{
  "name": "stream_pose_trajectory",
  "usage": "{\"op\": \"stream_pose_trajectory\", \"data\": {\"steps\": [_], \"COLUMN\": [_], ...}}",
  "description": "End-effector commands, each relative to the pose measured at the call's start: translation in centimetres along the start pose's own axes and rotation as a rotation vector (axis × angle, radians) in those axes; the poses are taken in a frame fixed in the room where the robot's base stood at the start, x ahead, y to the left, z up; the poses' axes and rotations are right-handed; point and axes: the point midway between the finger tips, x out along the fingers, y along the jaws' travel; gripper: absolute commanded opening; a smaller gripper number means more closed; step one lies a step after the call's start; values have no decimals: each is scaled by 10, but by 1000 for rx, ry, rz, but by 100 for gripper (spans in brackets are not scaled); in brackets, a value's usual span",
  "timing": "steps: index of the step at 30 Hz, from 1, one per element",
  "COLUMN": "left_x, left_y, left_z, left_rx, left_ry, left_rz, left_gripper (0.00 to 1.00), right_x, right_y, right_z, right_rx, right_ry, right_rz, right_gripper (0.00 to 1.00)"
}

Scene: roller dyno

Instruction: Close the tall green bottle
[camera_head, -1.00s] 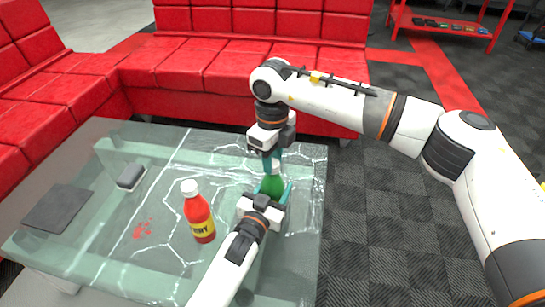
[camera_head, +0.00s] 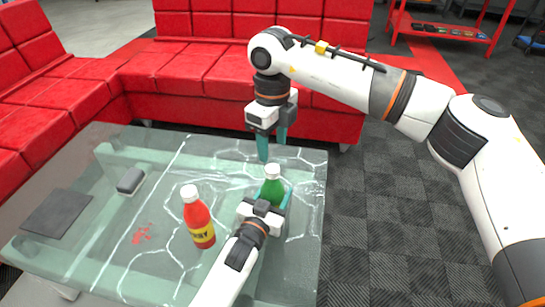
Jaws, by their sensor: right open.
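The green bottle (camera_head: 272,190) stands upright near the right side of the glass table, with a pale top (camera_head: 272,170) on its neck. My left gripper (camera_head: 270,199) reaches in from the front and is shut around the bottle's body, which hides the lower part. My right gripper (camera_head: 272,149) points down, open, with teal fingers and nothing seen between them. It is just behind and above the bottle's top, apart from it in the picture.
A red bottle with a yellow label and white cap (camera_head: 199,220) stands left of my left arm. A grey block (camera_head: 131,180) and a dark flat pad (camera_head: 57,213) lie on the glass table (camera_head: 110,240). Red sofas (camera_head: 200,75) border the table behind and at left.

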Motion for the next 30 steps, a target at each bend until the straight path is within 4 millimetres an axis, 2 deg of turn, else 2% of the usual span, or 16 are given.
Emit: {"op": "stream_pose_trajectory", "data": {"steps": [3, 9, 20, 21, 25, 30], "left_x": [0, 0, 0, 0, 0, 0], "left_y": [0, 0, 0, 0, 0, 0], "left_z": [0, 0, 0, 0, 0, 0], "left_rx": [0, 0, 0, 0, 0, 0], "left_ry": [1, 1, 1, 1, 1, 0], "left_rz": [0, 0, 0, 0, 0, 0], "left_gripper": [0, 0, 0, 56, 77, 78], "right_x": [-26, -51, -56, -56, -56, -56], "right_y": [0, 0, 0, 0, 0, 0], "right_z": [0, 0, 0, 0, 0, 0], "right_rx": [1, 0, 0, 0, 0, 0], "right_ry": [2, 1, 0, 0, 0, 0], "right_rz": [2, 1, -1, -1, -1, -1], "right_gripper": [54, 54, 54, 54, 54, 54]}}
